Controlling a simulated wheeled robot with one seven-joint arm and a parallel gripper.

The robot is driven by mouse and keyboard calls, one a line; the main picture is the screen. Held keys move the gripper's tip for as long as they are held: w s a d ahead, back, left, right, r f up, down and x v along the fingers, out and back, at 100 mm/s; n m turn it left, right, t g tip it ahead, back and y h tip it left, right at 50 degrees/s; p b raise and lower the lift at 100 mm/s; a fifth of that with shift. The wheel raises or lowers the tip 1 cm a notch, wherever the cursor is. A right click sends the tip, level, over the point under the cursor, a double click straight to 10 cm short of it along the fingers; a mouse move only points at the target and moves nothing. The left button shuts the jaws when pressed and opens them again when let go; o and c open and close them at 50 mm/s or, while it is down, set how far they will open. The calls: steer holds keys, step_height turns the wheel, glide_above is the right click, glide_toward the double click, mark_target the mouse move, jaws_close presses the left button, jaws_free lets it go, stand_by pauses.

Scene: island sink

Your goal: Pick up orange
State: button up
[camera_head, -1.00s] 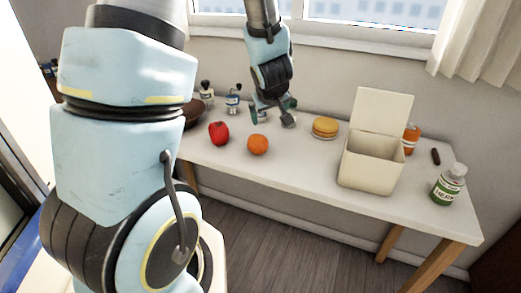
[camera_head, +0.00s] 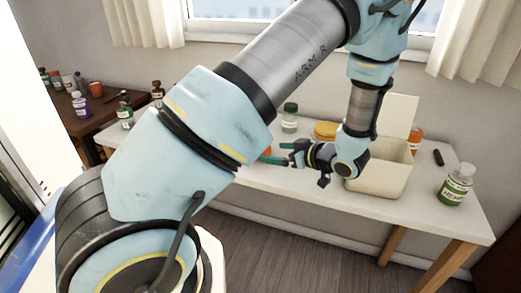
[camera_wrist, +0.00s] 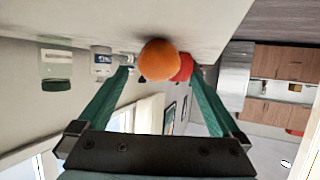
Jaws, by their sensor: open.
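The orange (camera_wrist: 158,60) sits on the white table (camera_wrist: 215,22) in the wrist view, ahead of my gripper and in line with the gap between its fingers. My gripper (camera_wrist: 160,76) is open, with one green finger on each side and nothing held. A red apple (camera_wrist: 185,68) shows just behind the orange, partly hidden by it. In the head view my gripper (camera_head: 277,154) is low over the table, pointing left. Only a small part of the orange (camera_head: 265,152) shows there beside the fingertips; my arm hides the rest.
A green-capped bottle (camera_head: 290,117) and a yellowish round stack (camera_head: 326,130) stand at the table's back. An open cream box (camera_head: 383,173) is right behind my wrist. The front right tabletop is clear.

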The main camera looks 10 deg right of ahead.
mark_target(267, 149)
steer(key=x, duration=0.1)
steer(key=p+x, duration=0.1)
steer(key=x, duration=0.1)
steer(key=p+x, duration=0.1)
steer(key=shift+w+a+r, duration=0.15)
steer(key=shift+w+a, duration=0.1)
steer(key=shift+w, duration=0.2)
steer(key=shift+w+a+f, duration=0.2)
steer(key=shift+w+f, duration=0.05)
steer(key=shift+w, duration=0.05)
steer(key=c, duration=1.3)
steer(key=shift+r, duration=0.15)
